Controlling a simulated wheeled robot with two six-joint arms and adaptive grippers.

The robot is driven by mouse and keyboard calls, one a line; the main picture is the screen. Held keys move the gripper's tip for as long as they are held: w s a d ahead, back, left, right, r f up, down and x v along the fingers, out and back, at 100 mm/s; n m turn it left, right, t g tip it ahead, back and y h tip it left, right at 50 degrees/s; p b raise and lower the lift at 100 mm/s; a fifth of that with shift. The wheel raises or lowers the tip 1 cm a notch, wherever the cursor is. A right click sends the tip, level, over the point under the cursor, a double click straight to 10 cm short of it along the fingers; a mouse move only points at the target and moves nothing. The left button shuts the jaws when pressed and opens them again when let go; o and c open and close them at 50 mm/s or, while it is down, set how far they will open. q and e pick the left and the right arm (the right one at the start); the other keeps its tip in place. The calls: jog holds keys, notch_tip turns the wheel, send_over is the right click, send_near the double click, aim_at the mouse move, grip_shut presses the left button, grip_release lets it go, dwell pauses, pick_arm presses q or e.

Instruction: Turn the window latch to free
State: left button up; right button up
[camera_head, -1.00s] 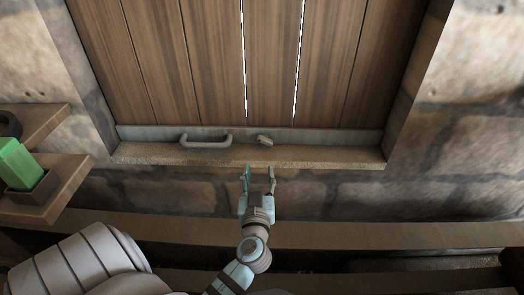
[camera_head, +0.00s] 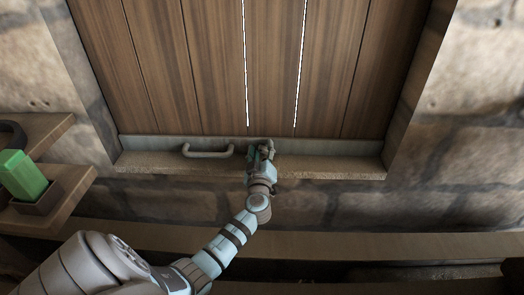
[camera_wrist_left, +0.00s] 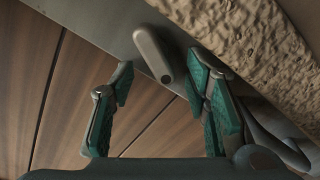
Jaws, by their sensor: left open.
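The window latch is a small grey rounded bar on the metal strip along the bottom of the wooden shutter. It shows plainly in the left wrist view (camera_wrist_left: 153,54), lying tilted between and just beyond my fingertips. In the head view my left gripper (camera_head: 261,150) covers most of it. My left gripper also shows in the left wrist view (camera_wrist_left: 160,82), open, with one green-padded finger on each side of the latch's line. I cannot tell whether a finger touches it. My right gripper is not in view.
A grey bar handle (camera_head: 208,152) is fixed to the strip left of the latch. The wooden shutter (camera_head: 220,70) stands above a rough stone sill (camera_head: 335,168). A wooden shelf (camera_head: 72,193) with a green block (camera_head: 22,174) is at the left.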

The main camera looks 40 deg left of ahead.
pick_arm(q)
jog(key=shift+c, duration=0.4)
grip_shut()
jog(key=shift+m+b, duration=0.3)
jog(key=shift+m, duration=0.2)
jog(key=shift+w+d+m+b, duration=0.15)
jog(key=shift+m+b, duration=0.4)
jog(key=shift+m, duration=0.45)
jog(key=m+b, duration=0.1)
jog(key=m, duration=0.1)
jog(key=shift+w+d+m, duration=0.1)
jog(key=shift+d+m, duration=0.05)
jog(key=shift+m, duration=0.15)
jog(key=m, duration=0.3)
jog(key=shift+w+d+r+b, duration=0.1)
jog(key=shift+w+d+b, duration=0.1)
jog(key=shift+b, duration=0.15)
jog(key=shift+d+m, duration=0.15)
jog(key=shift+m, duration=1.55)
